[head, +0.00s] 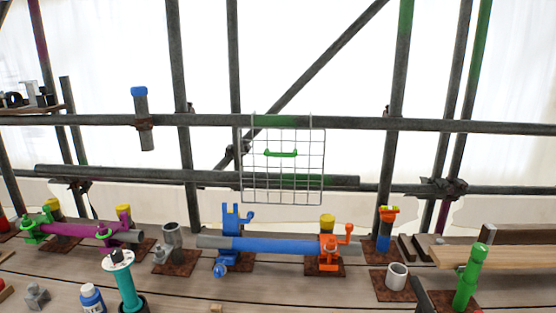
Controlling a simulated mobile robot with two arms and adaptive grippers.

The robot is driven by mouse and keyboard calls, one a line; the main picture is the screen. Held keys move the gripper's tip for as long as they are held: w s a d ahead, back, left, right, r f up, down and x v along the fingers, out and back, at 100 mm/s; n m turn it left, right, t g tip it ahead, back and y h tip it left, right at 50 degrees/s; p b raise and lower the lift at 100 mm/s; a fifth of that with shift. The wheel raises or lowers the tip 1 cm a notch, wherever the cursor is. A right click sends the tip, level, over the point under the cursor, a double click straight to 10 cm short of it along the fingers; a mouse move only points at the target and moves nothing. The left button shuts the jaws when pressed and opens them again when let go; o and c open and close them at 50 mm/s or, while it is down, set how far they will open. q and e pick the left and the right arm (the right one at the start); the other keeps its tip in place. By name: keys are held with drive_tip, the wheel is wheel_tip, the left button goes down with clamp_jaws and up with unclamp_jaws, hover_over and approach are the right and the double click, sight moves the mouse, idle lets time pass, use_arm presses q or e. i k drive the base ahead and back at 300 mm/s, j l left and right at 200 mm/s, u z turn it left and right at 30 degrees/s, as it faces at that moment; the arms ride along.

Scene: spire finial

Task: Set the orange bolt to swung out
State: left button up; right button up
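An orange clamp (330,249) sits around the right part of a horizontal tube with a blue middle section (280,245). Its orange bolt (348,233) stands up at the clamp's right side, with a knob-like end on top. From this distance I cannot tell whether the bolt is seated in the clamp or swung clear of it. A blue clamp (232,218) with a raised flap and side arm is at the tube's left part. Neither of my grippers is in view.
A wire grid panel (283,190) hangs behind the tube. A teal post (126,281) and blue-capped bottle (92,299) stand front left. A grey cup (397,275) and green post (469,278) stand right. Scaffold poles cross behind.

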sight(331, 238)
drive_tip(key=j, duration=0.55)
drive_tip(key=i+j+u, duration=0.15)
drive_tip(key=j, duration=0.35)
drive_tip(key=i+j, duration=0.1)
drive_tip(key=j, duration=0.45)
drive_tip(key=j+u, duration=0.1)
drive_tip(key=j, duration=0.45)
drive_tip(key=i, duration=0.05)
